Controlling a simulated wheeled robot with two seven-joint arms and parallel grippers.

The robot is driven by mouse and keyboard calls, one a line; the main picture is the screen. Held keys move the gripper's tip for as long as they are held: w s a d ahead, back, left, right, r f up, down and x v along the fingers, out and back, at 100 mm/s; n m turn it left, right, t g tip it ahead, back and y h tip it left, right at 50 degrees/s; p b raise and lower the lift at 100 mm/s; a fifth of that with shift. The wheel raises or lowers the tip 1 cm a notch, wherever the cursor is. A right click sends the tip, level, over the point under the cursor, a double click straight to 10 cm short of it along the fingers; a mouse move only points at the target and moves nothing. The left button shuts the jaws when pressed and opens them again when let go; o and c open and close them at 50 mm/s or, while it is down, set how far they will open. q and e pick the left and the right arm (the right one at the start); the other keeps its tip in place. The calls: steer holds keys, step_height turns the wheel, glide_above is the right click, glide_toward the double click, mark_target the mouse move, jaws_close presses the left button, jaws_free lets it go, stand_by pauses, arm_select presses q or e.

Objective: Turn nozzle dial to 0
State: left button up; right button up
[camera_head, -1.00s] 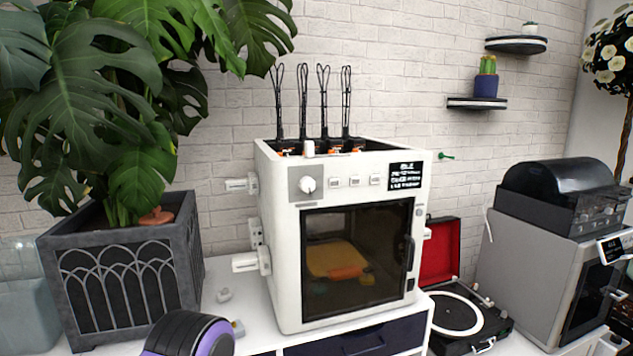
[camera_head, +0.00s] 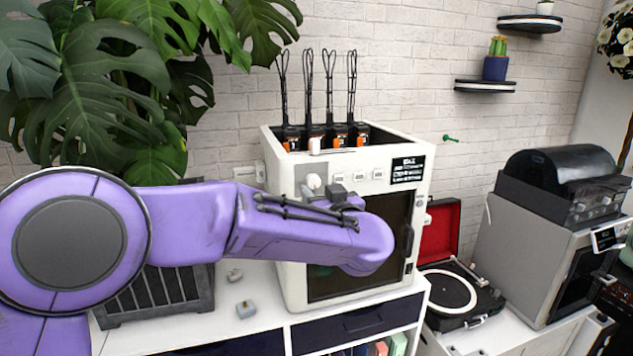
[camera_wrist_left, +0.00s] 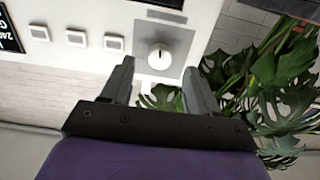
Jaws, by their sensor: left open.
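The white nozzle dial (camera_head: 314,182) sits on a grey square plate at the upper left of the white printer's front (camera_head: 289,250). In the left wrist view the round dial (camera_wrist_left: 160,57) has a dark mark and appears just beyond and between my fingertips, apart from them. My left gripper (camera_wrist_left: 160,72) is open and empty, its two grey fingers either side of the dial in the picture. In the head view my left arm crosses in front of the printer, and the gripper (camera_head: 338,191) shows only partly near the dial. My right gripper is not in view.
Square buttons (camera_head: 358,176) and a black display (camera_head: 407,170) are right of the dial. Black filament holders stand on top. A large potted plant (camera_head: 120,100) is at left, and a turntable (camera_head: 450,297) is at right. Small parts (camera_head: 246,309) lie on the white counter.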

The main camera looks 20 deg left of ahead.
mark_target(314, 184)
arm_select(q)
steer(key=x, duration=0.3)
steer(key=shift+w+a+r+p, duration=0.1)
steer(key=shift+w+a+p, duration=0.15)
steer(key=shift+p, duration=0.1)
steer(key=shift+w, duration=0.1)
steer(key=c, duration=1)
steer(key=shift+c, duration=0.2)
